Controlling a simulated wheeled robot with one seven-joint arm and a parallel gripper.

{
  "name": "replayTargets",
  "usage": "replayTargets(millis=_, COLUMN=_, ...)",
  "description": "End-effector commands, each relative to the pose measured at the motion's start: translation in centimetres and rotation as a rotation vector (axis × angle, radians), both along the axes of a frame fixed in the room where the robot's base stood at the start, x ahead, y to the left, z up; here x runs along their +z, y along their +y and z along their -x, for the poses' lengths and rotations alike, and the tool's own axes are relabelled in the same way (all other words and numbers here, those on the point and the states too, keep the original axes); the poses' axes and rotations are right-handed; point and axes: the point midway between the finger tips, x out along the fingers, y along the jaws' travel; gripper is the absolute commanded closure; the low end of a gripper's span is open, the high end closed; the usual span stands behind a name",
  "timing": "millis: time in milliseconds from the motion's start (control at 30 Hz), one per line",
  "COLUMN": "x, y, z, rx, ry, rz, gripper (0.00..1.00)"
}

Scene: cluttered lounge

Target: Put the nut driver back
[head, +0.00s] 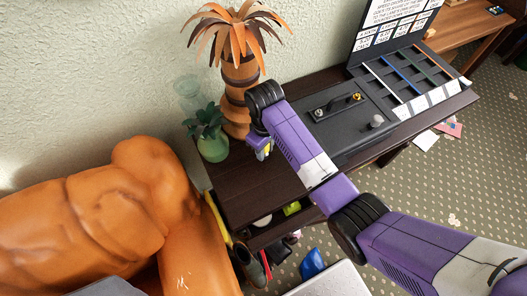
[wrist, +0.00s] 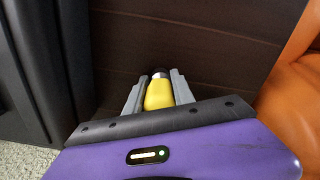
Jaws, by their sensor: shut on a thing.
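My gripper (wrist: 157,88) is shut on a yellow-handled tool, which I take to be the nut driver (wrist: 159,96). In the head view, a small yellow and blue bit shows below my gripper (head: 262,149), beside the plant and above the dark wood table (head: 245,187). A black open tool case (head: 345,145) lies on the table to the right, with coloured slots and an upright lid (head: 385,45) bearing printed labels. A black wall also shows left in the wrist view (wrist: 35,60).
A palm-like ornament (head: 239,85) and a green vase with a plant (head: 212,148) stand left of my arm. An orange sofa (head: 100,215) is at the left. Shoes (head: 250,265) and other items lie under the table. Bare table lies in front of the vase.

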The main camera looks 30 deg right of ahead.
Motion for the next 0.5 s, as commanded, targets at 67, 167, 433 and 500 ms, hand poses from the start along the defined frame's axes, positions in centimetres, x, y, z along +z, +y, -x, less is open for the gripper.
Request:
replayTargets(millis=67, x=-0.03, y=-0.03, z=-0.04, rx=0.000, ry=-0.002, rz=0.000, gripper=1.00)
replayTargets(millis=167, x=0.08, y=-0.02, z=-0.04, rx=0.000, ry=-0.001, rz=0.001, gripper=1.00)
replayTargets(millis=433, x=-0.24, y=-0.02, z=-0.02, rx=0.000, ry=0.000, rz=0.000, gripper=0.59)
replayTargets(millis=500, x=-0.23, y=-0.02, z=-0.02, rx=0.000, ry=0.000, rz=0.000, gripper=0.49)
